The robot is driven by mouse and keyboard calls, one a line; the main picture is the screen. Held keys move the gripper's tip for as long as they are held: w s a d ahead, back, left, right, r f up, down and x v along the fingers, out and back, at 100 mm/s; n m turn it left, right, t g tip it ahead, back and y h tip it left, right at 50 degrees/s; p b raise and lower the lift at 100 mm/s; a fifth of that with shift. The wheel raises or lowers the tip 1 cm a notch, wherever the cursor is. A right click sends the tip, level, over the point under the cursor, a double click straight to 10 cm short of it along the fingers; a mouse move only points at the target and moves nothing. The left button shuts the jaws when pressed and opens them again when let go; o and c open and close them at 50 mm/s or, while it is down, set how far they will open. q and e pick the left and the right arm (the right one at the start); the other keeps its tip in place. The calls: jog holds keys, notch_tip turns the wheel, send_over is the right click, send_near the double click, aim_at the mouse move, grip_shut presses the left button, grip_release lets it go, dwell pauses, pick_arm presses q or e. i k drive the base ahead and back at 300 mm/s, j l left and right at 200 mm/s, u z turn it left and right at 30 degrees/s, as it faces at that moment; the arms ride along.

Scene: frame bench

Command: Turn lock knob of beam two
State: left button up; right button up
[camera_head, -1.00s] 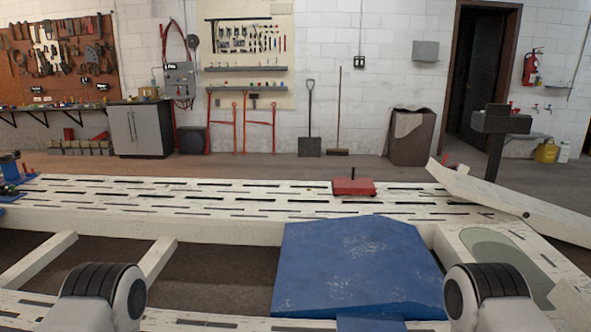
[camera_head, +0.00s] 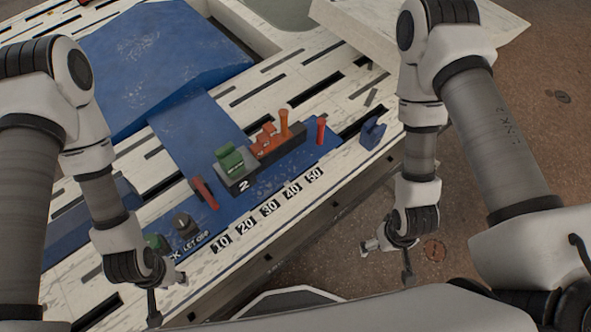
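A blue beam bed (camera_head: 262,182) lies on the white slotted bench, with a "2" on its grey slider and a printed 10 to 50 scale. A dark knob (camera_head: 184,226) stands at its near left end, by the lettering "K LET GO"; the rest of the label is hidden. A green part (camera_head: 155,242) shows beside the knob, partly behind my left arm. My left gripper (camera_head: 168,293) is open and empty, nearer me than the knob and apart from it. My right gripper (camera_head: 389,262) is open and empty, off the bench's front edge.
The slider carries a green block (camera_head: 231,162); orange blocks (camera_head: 266,139) and upright pegs (camera_head: 285,123) stand beyond it. A red lever (camera_head: 205,192) stands left of the slider. A small blue piece (camera_head: 372,132) sits at the bench edge. Open floor (camera_head: 540,130) lies right.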

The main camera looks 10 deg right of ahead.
aim_at(153, 241)
jog(key=u, duration=1.4)
